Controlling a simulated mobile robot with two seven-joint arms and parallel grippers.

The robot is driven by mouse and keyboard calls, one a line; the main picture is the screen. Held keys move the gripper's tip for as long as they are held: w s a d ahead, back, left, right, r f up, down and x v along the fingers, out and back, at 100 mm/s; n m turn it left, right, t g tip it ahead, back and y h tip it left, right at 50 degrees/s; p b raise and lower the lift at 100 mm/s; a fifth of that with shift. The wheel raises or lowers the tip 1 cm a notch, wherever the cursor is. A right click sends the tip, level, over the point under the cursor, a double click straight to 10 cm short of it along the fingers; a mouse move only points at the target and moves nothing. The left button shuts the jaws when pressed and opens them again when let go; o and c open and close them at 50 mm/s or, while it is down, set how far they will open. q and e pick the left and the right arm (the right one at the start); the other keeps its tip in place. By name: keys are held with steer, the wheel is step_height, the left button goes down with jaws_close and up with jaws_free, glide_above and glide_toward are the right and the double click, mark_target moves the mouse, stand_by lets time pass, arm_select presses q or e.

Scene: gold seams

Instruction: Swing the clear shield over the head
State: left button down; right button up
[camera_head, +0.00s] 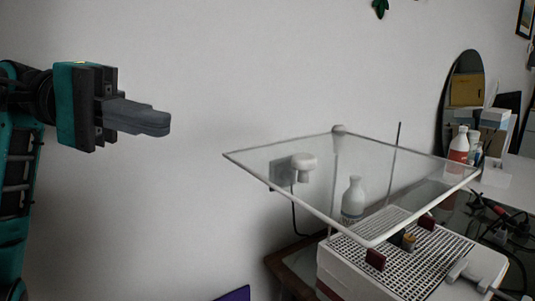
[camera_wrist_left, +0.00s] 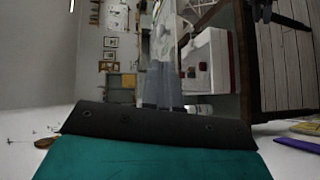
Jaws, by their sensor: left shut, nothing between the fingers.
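The clear shield (camera_head: 300,184) is a see-through pane with a pale rim in the head view. It stands out level above a white machine (camera_head: 342,262) with a perforated top. A small yellowish and grey part, which may be the head (camera_head: 408,241), sits on the perforated top between dark red blocks, below the shield. My left gripper (camera_head: 168,124) is shut and empty, up and to the left of the shield, apart from it. In the left wrist view its fingers (camera_wrist_left: 162,88) point towards the white machine (camera_wrist_left: 208,62). My right gripper is not in view.
A white bottle (camera_head: 353,197) stands behind the shield. A red and white bottle (camera_head: 459,146), a mirror (camera_head: 465,85) and dark cables (camera_head: 510,225) are at the right. A wall plug (camera_head: 303,165) shows behind the shield. The space between my gripper and the shield is free.

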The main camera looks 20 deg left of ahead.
mark_target(264, 178)
arm_select(q)
steer(key=p+x, duration=0.1)
steer(key=x, duration=1.2)
steer(key=shift+d, duration=0.4)
